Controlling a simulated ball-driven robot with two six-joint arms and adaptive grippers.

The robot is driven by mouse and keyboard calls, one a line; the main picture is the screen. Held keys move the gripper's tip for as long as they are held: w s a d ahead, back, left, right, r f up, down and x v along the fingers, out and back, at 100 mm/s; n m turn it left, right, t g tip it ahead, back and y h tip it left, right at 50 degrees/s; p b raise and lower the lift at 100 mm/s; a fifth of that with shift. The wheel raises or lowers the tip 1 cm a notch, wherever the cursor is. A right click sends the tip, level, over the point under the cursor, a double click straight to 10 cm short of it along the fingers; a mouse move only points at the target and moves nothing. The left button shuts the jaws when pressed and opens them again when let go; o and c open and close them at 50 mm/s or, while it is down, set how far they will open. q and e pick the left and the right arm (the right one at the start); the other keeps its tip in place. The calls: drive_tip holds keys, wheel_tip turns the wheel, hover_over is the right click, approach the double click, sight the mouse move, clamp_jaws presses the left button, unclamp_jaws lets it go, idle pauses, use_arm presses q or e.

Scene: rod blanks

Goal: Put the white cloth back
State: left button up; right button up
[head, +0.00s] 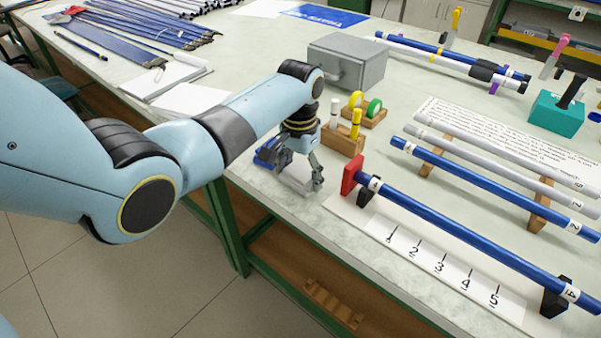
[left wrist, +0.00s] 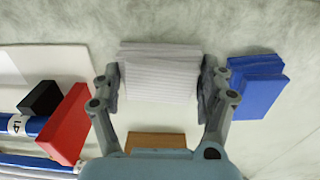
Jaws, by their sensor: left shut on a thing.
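The white cloth (left wrist: 158,75) is a folded, ribbed stack in the left wrist view. My left gripper (left wrist: 160,88) is shut on it, with one finger against each side. In the head view the left gripper (head: 302,178) is low over the front edge of the table, left of the red end block, and partly hides the cloth (head: 293,180). I cannot tell whether the cloth touches the table. A folded blue cloth (left wrist: 257,85) lies beside it; it also shows in the head view (head: 266,154). My right gripper is not in view.
A red end block (head: 352,175) and a blue rod (head: 450,228) rest along a numbered strip (head: 425,255). A wooden holder (head: 343,139) with markers stands behind the gripper. A grey metal box (head: 348,62) is further back. More rods lie at right on wooden supports.

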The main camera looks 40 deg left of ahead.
sight(300, 171)
use_arm(q)
drive_tip(key=shift+f, duration=0.1)
drive_tip(key=o, duration=1.2)
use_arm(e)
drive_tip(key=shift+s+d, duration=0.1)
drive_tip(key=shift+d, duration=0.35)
use_arm(q)
wheel_tip(300, 171, up, 12)
drive_tip(key=p, duration=0.1)
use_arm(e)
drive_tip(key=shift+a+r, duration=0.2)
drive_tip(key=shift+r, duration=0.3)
